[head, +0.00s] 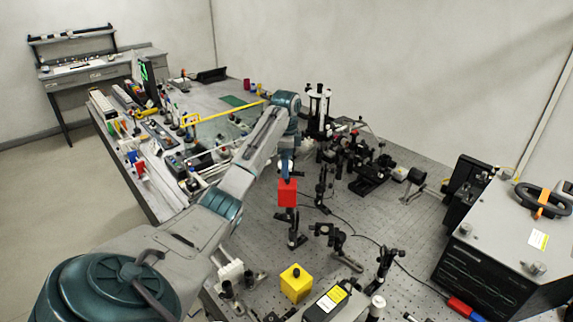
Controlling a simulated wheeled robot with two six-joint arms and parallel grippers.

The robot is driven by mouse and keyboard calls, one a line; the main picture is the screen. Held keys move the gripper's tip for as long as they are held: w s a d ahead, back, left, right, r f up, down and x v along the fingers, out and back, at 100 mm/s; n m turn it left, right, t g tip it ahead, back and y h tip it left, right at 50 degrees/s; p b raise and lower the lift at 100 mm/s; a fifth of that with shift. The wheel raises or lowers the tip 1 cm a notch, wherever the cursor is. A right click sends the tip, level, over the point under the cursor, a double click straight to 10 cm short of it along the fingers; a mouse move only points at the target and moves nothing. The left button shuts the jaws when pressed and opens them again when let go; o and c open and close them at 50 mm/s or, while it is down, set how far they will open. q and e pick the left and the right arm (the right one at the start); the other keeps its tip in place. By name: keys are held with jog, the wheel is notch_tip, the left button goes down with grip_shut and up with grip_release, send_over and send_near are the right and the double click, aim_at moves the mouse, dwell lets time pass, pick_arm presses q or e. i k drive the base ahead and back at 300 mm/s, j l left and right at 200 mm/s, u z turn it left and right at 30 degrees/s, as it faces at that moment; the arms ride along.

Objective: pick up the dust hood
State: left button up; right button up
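My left arm comes in from the lower left, and its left gripper (287,177) points down at the middle of the bench. A red box-shaped cover (287,193) is directly below the gripper, in line with a dark post. The fingertips are too small and hidden to show whether they grip it. A yellow box (296,284) with a small dark knob on top stands at the near edge of the optical bench. I cannot tell which of the two boxes is the dust hood.
Optic mounts on posts (347,258) stand close around the red box on the perforated bench (395,225). A large grey instrument (510,240) is at the right. The left table (160,200) is crowded with tools.

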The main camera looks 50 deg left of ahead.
aim_at(296, 284)
jog(key=k, duration=1.5)
